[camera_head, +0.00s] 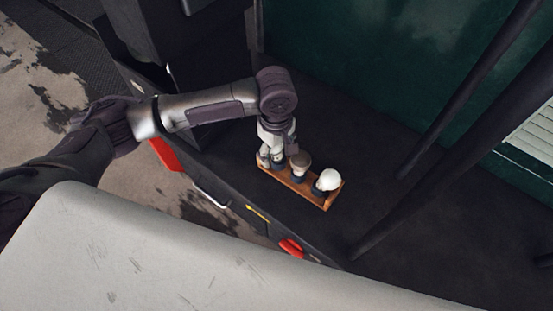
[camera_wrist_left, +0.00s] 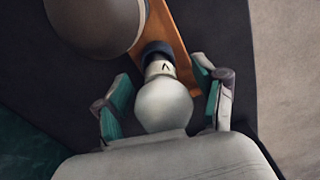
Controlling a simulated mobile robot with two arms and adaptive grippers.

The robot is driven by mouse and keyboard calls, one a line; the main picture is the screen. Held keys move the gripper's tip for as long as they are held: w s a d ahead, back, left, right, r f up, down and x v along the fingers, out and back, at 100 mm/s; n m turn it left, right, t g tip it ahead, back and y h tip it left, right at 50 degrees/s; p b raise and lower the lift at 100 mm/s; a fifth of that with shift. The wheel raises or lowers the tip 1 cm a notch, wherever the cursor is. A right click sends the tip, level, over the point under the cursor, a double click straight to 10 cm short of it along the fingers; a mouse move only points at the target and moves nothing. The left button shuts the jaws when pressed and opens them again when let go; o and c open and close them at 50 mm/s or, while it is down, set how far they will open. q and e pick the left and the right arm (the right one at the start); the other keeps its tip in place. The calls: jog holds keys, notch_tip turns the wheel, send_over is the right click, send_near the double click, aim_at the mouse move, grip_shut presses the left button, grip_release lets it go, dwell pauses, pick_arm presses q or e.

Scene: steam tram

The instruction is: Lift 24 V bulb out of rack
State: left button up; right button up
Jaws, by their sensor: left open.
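A wooden rack (camera_head: 293,187) lies on a dark surface and holds bulbs in a row. A round white bulb (camera_head: 328,180) is at its right end and a brownish bulb (camera_head: 300,161) is in the middle. My left gripper (camera_head: 271,157) points down over the left end. In the left wrist view its open fingers stand on both sides of a small round bulb (camera_wrist_left: 164,104), apart from it. That bulb has a pale collar with a dark mark and is still in the rack (camera_wrist_left: 181,45). I cannot read a voltage.
In the left wrist view the larger bulb (camera_wrist_left: 95,25) is close beside the rack's line, at upper left. Dark slanted poles (camera_head: 470,90) stand to the right. Red parts (camera_head: 291,247) sit along the dark surface's front edge. Free room lies right of the rack.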

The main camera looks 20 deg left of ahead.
pick_arm(q)
jog(key=c, duration=1.1)
jog(key=shift+c, duration=0.2)
notch_tip(320, 180, up, 10)
jog(key=shift+r+b, duration=0.1)
jog(key=shift+b, duration=0.5)
